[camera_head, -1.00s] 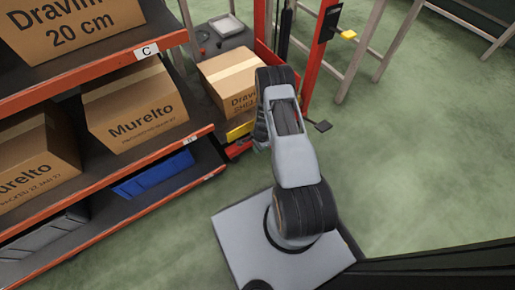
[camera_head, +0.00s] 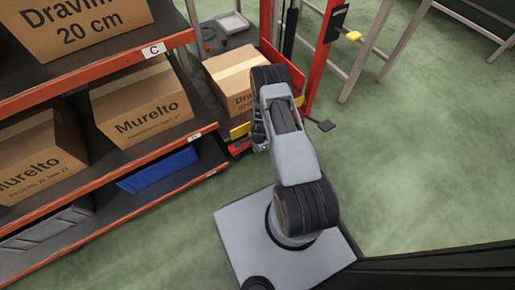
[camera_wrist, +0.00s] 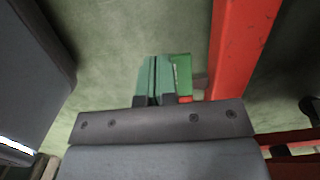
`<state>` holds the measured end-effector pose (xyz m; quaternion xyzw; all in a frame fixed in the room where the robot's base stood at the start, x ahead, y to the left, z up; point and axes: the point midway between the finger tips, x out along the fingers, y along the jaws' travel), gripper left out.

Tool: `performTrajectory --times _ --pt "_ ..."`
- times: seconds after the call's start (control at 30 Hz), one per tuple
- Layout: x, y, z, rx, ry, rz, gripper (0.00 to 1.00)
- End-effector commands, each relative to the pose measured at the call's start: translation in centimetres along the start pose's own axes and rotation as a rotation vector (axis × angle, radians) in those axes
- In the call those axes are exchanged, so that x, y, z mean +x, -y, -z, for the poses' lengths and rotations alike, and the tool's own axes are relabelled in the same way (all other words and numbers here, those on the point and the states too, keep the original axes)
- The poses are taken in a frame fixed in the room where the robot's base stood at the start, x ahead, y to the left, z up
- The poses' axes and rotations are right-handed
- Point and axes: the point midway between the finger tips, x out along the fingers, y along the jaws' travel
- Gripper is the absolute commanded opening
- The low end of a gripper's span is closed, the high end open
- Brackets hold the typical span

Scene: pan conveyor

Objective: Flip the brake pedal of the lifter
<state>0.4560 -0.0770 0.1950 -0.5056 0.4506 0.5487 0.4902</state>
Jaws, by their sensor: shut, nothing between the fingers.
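The red lifter (camera_head: 325,60) stands at the upper middle of the head view, with a Dravinn box on it. A small dark pedal-like plate (camera_head: 326,126) juts from its base, to the right of my arm; I cannot tell whether it is the brake pedal. In the wrist view my gripper (camera_wrist: 154,62) is shut, with its teal fingers together and empty. A brighter green flat piece (camera_wrist: 183,75) shows right beside the fingers, left of a red lifter beam (camera_wrist: 235,50); it may be the pedal. Contact cannot be told. The head view mostly hides my gripper behind my arm.
A shelf with orange edges (camera_head: 105,62) fills the left, holding Murelto boxes (camera_head: 143,105) and a blue bin (camera_head: 158,170). Green floor (camera_head: 430,170) is clear on the right.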

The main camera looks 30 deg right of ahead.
Motion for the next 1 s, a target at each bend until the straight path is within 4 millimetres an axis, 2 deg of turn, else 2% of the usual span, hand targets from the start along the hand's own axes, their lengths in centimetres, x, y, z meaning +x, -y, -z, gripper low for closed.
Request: performTrajectory --times 0.03,0.1,0.3,0.5,0.7,1.0 --pt "-2.0 0.1 -0.2 0.002 -0.001 0.003 0.00" --pt "-3.4 0.1 -0.5 0.003 -0.002 0.005 0.00" --pt "-7.2 0.1 -1.6 0.003 -0.001 0.005 0.00" --pt "-10.0 0.1 -2.5 0.002 -0.002 0.006 0.00" --pt "-11.4 0.1 -3.0 0.002 -0.001 0.005 0.00" --pt "-11.7 0.1 -3.2 0.002 -0.001 0.005 0.00"
